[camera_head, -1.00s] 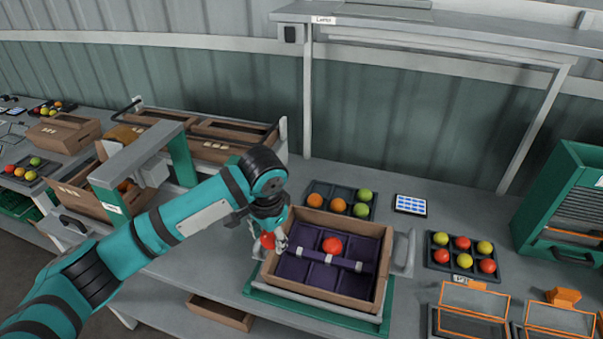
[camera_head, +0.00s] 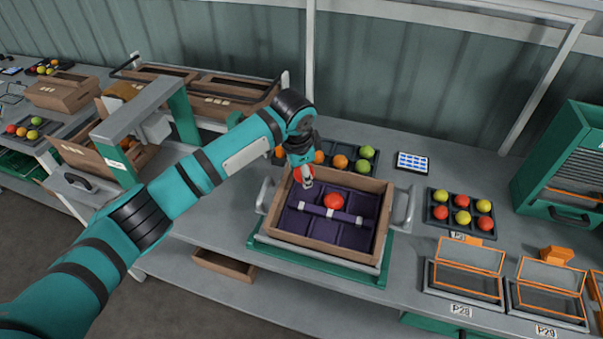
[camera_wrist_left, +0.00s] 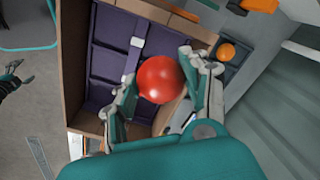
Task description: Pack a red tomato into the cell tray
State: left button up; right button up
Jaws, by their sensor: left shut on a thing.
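My left gripper (camera_head: 307,182) is shut on a red tomato, seen clearly in the left wrist view (camera_wrist_left: 161,80) between the two fingers. In the head view the fingers mostly hide this tomato. The gripper is over the back left part of the cell tray (camera_head: 355,234), a dark purple insert inside a brown box (camera_head: 312,247). Another red tomato (camera_head: 333,201) sits in the tray near its middle, behind a purple bar with pale clips. My right gripper is not in the head view; a dark gripper-like part shows at the left edge of the wrist view, its state unclear.
The box rests on a green-edged stand (camera_head: 320,264) with metal handles. Behind it is a tray of orange and green tomatoes (camera_head: 352,169). To the right are a tray of red and yellow-green tomatoes (camera_head: 459,228), a tablet (camera_head: 412,162) and orange-framed bins (camera_head: 468,270).

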pick_arm(q)
jog(key=shift+b+x, duration=0.4)
jog(key=shift+x, duration=0.4)
jog(key=shift+f, duration=0.4)
jog(key=b+x, duration=0.3)
jog(key=x, duration=0.3)
jog(key=shift+w+f+b, duration=0.25)
jog(key=shift+f+b, duration=0.1)
jog(key=shift+f, duration=0.15)
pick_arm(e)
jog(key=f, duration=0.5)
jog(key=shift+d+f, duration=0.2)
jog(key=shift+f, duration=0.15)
pick_arm(q)
jog(key=shift+s+f, duration=0.1)
jog(key=shift+f, duration=0.1)
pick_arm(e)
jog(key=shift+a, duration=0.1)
pick_arm(q)
jog(key=o, duration=0.9)
jog(key=shift+o, duration=0.2)
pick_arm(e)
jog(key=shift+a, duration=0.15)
